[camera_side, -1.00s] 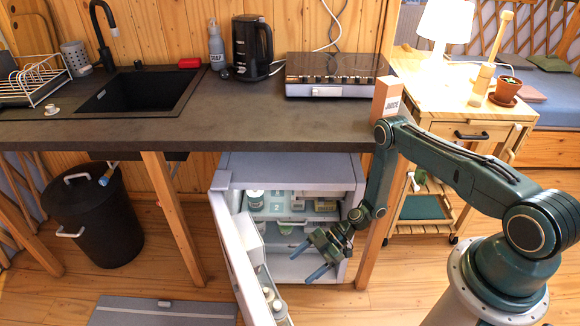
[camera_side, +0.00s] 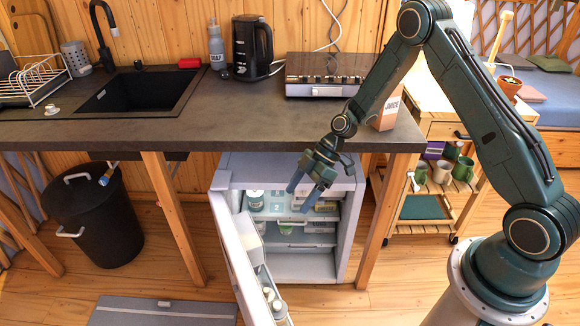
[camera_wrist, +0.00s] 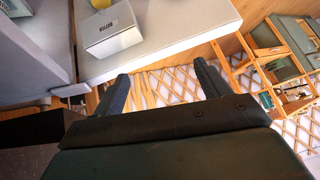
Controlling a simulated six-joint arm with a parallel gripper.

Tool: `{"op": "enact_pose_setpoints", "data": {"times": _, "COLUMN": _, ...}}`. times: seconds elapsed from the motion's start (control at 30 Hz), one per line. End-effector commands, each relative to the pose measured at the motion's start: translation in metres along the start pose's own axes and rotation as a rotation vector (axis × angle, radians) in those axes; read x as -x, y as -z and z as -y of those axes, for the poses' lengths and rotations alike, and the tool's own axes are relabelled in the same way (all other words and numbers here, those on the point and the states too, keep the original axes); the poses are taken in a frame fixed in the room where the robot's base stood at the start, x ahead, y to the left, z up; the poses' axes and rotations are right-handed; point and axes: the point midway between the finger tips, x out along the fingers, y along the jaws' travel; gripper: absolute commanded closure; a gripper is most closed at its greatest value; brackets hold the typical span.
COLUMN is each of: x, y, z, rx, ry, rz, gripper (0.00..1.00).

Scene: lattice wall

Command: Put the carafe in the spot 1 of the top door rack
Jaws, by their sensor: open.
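My gripper (camera_side: 306,191) is open and empty in front of the upper part of the open fridge (camera_side: 337,235); its fingers also show in the wrist view (camera_wrist: 160,80). The fridge door (camera_side: 232,250) stands open toward the camera. On its inner side is an upper rack (camera_side: 248,232), and lower down a rack (camera_side: 264,280) holds small pale items. I cannot make out the spots of the top rack.
In the wrist view a butter box (camera_wrist: 110,28) sits on a white shelf (camera_wrist: 185,35) near the fingers. A pale jar (camera_side: 256,200) is in the fridge. A wooden leg (camera_side: 370,235) stands right of the fridge.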

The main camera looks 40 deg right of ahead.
Motion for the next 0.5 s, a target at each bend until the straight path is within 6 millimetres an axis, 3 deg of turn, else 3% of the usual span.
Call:
{"op": "enact_pose_setpoints", "data": {"times": 0.1, "x": 0.027, "y": 0.019, "z": 0.006, "rx": -0.025, "ry": -0.029, "rz": 0.045, "gripper": 0.24}}
{"op": "enact_pose_setpoints", "data": {"times": 0.5, "x": 0.106, "y": 0.063, "z": 0.043, "rx": -0.158, "ry": -0.149, "rz": 0.168, "gripper": 0.24}}
